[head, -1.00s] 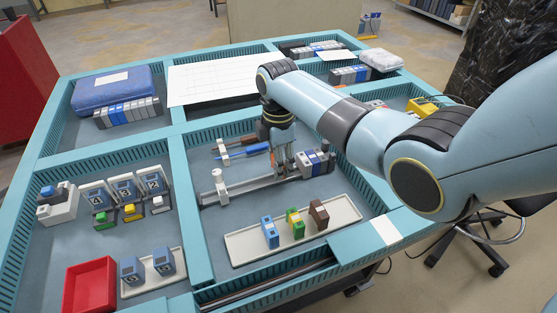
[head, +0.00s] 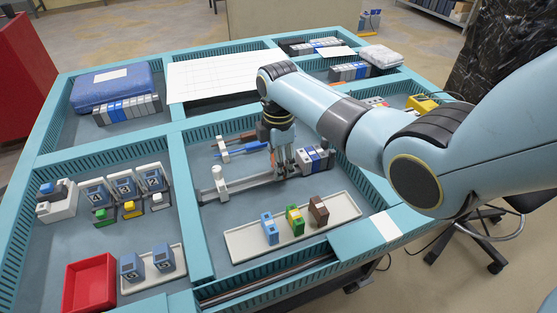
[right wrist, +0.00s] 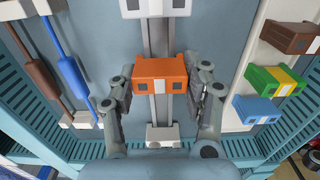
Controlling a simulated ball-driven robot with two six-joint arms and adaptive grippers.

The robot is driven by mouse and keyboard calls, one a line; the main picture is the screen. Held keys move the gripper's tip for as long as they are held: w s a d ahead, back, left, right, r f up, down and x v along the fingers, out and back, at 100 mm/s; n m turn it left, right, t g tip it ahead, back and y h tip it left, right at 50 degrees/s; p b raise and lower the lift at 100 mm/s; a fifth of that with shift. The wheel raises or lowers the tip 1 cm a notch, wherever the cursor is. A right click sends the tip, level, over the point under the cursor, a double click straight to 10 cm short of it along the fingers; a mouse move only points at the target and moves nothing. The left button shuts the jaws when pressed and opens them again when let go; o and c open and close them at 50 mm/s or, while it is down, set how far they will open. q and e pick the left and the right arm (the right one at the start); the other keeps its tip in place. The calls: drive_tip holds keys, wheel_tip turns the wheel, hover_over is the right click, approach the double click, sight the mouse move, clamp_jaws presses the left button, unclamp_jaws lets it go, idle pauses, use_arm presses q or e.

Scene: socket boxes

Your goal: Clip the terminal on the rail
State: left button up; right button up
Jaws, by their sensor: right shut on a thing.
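An orange terminal (right wrist: 159,73) is between the fingers of my right gripper (right wrist: 161,88), which is shut on it. In the right wrist view it lies across the metal rail (right wrist: 160,108), lined up with it; I cannot tell whether it is seated. In the head view my right gripper (head: 284,166) is low over the rail (head: 247,184), just left of a group of grey and blue terminals (head: 316,158), and hides the orange terminal. A white end piece (head: 219,178) stands at the rail's left part. My left gripper is not in view.
A pale tray (head: 245,248) in front of the rail holds a blue (head: 269,228), a green-yellow (head: 294,219) and a brown terminal (head: 318,210). Screwdrivers (head: 245,150) lie behind the rail. Teal slotted walls (head: 190,180) border the compartment. A red bin (head: 90,283) stands at front left.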

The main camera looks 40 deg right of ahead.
drive_tip(key=shift+f+b, duration=0.3)
drive_tip(key=shift+f, duration=0.3)
drive_tip(key=o, duration=1.2)
drive_tip(key=shift+c, duration=0.2)
drive_tip(key=shift+o, duration=0.4)
drive_tip(key=o, duration=0.3)
drive_tip(key=shift+o, duration=0.2)
drive_tip(key=shift+r, duration=0.1)
wheel_tip(320, 180, up, 8)
drive_tip(key=p, duration=0.8)
drive_tip(key=shift+f, duration=0.2)
